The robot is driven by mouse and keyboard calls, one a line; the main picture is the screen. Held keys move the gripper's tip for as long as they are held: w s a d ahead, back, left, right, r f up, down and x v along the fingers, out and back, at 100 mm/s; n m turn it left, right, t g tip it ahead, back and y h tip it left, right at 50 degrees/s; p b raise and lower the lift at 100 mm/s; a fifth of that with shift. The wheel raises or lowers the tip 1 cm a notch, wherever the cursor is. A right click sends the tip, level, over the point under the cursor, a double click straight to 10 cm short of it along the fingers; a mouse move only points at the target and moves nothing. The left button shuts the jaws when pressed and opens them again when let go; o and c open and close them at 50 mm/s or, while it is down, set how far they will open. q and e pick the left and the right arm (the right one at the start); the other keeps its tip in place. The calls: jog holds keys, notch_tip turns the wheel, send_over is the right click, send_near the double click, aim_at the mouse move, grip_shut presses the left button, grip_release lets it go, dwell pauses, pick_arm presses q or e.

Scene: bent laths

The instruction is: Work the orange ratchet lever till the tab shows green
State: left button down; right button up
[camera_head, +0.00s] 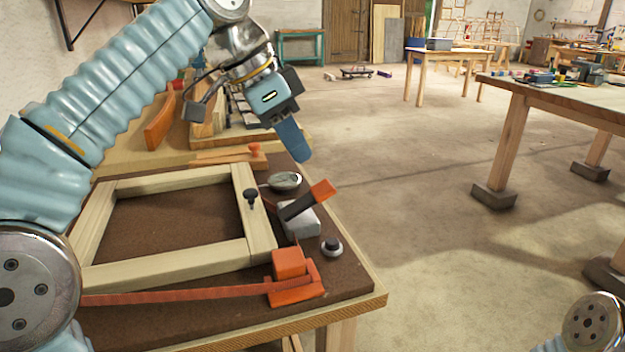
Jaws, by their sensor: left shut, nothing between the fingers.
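A lever with an orange grip (322,191) and a dark shaft slants up to the right from a grey block (302,222) on the bench's right side. An orange ratchet body (292,278) sits at the frame's front right corner, with an orange strap (170,295) running left from it. No green shows on either, and I cannot make out the tab. My left gripper (300,156) is shut and empty, fingers pointing down, above and behind the orange grip and apart from it. My right gripper is out of view.
A pale wooden frame (165,265) lies on the dark bench top (175,218). A metal dish (285,180), a black knob (251,197) and a small round knob (331,246) are near the lever. Open floor (420,200) lies to the right.

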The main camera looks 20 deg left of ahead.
aim_at(321, 188)
pick_arm(q)
jog(key=b+x, duration=0.1)
jog(key=x, duration=0.5)
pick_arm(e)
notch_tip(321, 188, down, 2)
